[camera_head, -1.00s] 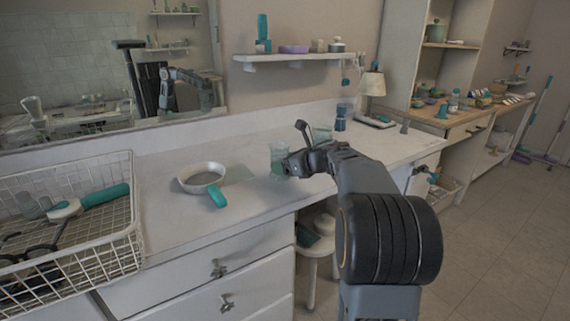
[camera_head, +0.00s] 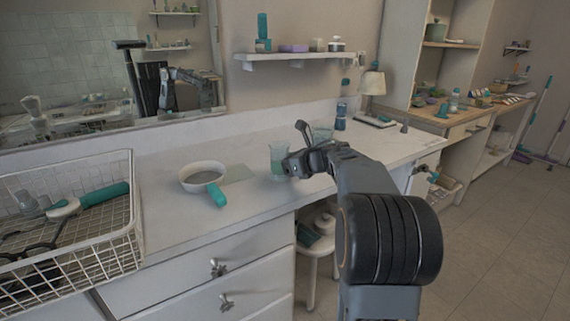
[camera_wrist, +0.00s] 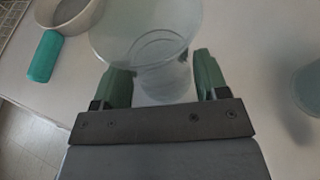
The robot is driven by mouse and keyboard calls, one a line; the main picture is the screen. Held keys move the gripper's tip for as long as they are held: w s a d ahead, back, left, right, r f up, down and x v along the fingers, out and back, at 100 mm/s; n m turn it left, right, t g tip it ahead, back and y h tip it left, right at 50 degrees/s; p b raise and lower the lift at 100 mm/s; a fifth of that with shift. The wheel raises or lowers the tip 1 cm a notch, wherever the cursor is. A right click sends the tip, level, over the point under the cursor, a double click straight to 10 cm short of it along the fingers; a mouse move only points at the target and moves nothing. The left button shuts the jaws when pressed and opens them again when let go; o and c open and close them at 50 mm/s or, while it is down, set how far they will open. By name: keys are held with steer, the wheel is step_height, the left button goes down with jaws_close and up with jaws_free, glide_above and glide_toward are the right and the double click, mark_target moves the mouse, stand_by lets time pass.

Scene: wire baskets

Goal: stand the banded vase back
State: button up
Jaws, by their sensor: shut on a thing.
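A pale green, see-through vase (camera_head: 278,160) stands upright at the counter's middle in the head view. My gripper (camera_head: 290,163) is shut on it from the right side. In the wrist view the vase (camera_wrist: 150,50) has a wide round mouth and narrows between the two green fingers of my gripper (camera_wrist: 165,88). I cannot make out bands on it clearly, nor whether its base touches the counter. A second greenish glass vessel (camera_head: 322,133) stands behind my gripper, and shows at the right edge of the wrist view (camera_wrist: 309,88).
A white pan (camera_head: 202,166) with a teal handle lies left of the vase. A wire basket (camera_head: 135,215) with tools stands at the far left. A blue bottle (camera_head: 340,118) and a lamp (camera_head: 372,84) stand at the back right. The counter's front edge is close.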

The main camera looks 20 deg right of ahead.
steer(key=shift+f+b, duration=0.3)
steer(key=shift+f, duration=0.15)
stand_by(0.4)
steer(key=o, duration=1.6)
steer(key=shift+o, duration=0.2)
steer(key=c, duration=0.4)
steer(key=shift+o, duration=0.2)
steer(key=shift+s+r, duration=0.1)
steer(key=shift+s, duration=0.05)
steer(key=shift+p+v, duration=0.35)
steer(key=shift+v, duration=3.7)
